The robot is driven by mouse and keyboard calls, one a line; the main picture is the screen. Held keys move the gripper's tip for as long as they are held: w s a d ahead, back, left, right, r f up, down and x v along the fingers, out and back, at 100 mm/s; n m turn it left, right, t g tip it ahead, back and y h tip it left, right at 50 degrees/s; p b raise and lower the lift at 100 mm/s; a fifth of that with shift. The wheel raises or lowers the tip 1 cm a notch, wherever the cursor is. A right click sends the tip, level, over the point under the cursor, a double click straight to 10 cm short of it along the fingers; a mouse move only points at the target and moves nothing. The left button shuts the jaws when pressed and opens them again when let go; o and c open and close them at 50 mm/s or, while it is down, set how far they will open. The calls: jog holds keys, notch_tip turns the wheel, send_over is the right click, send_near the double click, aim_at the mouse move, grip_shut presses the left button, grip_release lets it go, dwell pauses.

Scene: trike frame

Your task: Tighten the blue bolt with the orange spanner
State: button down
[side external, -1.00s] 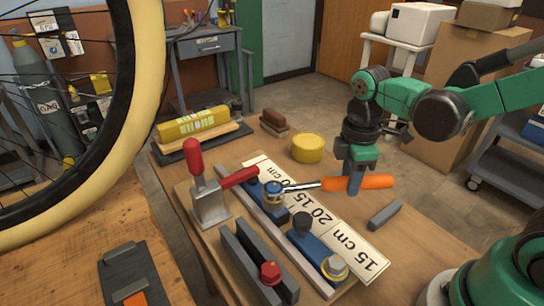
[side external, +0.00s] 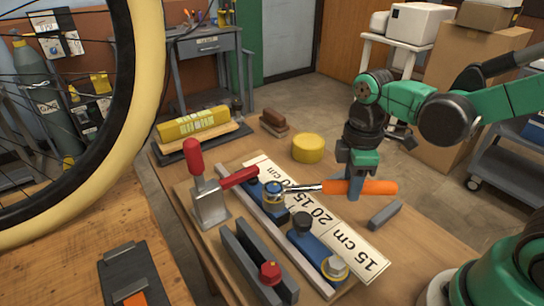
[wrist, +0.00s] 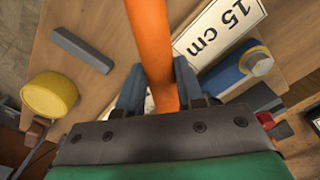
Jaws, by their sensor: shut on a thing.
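The blue bolt (side external: 273,187) stands upright on a brass-coloured collar at the far end of the blue fixture on the bench. The orange spanner (side external: 370,187) lies level, its silver shank reaching left to the blue bolt. Its head is at the bolt, but I cannot tell whether it fits around it or only touches it. My gripper (side external: 354,186) points down and is shut on the orange handle. In the wrist view the handle (wrist: 152,50) runs between my two fingers (wrist: 156,92); the spanner's head is out of that view.
A red-handled clamp (side external: 208,200) stands left of the bolt. A black knob (side external: 302,222), a silver bolt (side external: 335,266) and a red bolt (side external: 270,270) are nearer. A yellow round tin (side external: 307,148) and a grey bar (side external: 385,215) lie nearby. A bike wheel (side external: 150,110) hangs at left.

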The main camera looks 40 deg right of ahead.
jog(key=shift+s+a, duration=0.2)
jog(key=shift+a, duration=0.05)
jog(key=shift+w+d+n, duration=0.4)
jog(key=shift+w+n, duration=0.1)
jog(key=shift+w, duration=0.1)
jog(key=shift+w+d+n, duration=0.4)
jog(key=shift+w+n, duration=0.1)
jog(key=shift+w, duration=0.1)
dwell(1.2)
jog(key=c, duration=1.1)
grip_release()
grip_shut()
